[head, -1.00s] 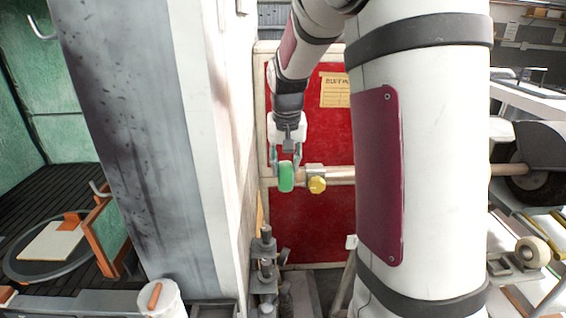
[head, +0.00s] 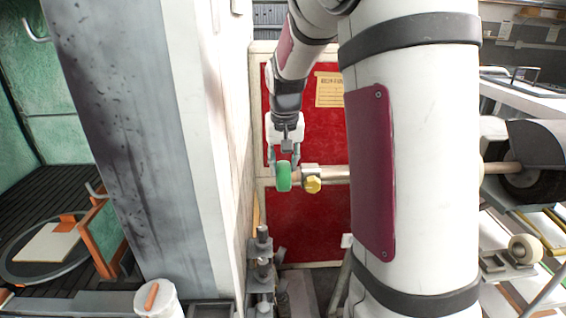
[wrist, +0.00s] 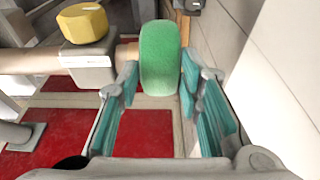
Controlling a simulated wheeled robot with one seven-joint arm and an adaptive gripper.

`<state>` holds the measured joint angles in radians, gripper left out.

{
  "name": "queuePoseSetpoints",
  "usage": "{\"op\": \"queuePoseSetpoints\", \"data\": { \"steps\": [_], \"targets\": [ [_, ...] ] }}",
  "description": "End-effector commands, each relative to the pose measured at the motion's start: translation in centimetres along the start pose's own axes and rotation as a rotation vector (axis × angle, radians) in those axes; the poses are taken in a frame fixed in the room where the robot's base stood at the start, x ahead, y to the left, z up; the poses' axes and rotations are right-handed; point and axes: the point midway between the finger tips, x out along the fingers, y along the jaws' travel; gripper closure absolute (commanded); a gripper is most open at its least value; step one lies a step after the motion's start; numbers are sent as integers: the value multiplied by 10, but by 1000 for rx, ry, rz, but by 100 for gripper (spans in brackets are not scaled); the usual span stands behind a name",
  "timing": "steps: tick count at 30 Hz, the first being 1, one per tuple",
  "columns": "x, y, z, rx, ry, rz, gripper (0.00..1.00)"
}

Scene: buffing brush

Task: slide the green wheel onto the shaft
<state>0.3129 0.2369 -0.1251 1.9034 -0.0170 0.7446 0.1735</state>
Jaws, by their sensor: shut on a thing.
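The green wheel (head: 284,176) is between the fingers of my gripper (head: 285,166), which is shut on it. The wheel is at the left end of the horizontal shaft (head: 336,174), close to a collar with a yellow knob (head: 312,184). In the wrist view the wheel (wrist: 160,57) stands upright between the teal finger pads of my gripper (wrist: 160,85). A copper-coloured shaft end (wrist: 126,53) meets the wheel's left side. The wheel's hole is hidden, so I cannot tell whether the shaft is inside it.
A pale wall (head: 222,150) stands close to the left of my gripper. A red panel (head: 305,222) is behind the shaft. A dark brush wheel (head: 528,180) is at the right. A vertical metal fixture (head: 263,262) stands below the wheel.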

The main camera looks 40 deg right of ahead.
Motion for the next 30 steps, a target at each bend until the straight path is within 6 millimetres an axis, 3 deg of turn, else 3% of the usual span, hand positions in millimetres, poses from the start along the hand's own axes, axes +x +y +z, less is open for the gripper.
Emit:
{"op": "queuePoseSetpoints", "data": {
  "steps": [6,7,10,22,30],
  "targets": [
    [0,0,0,0,1,0,94],
    [0,0,0,0,1,0,65],
    [0,0,0,0,1,0,44],
    [-5,0,-1,0,2,0,44],
    [-52,0,-1,-1,6,-1,44]
  ]
}}
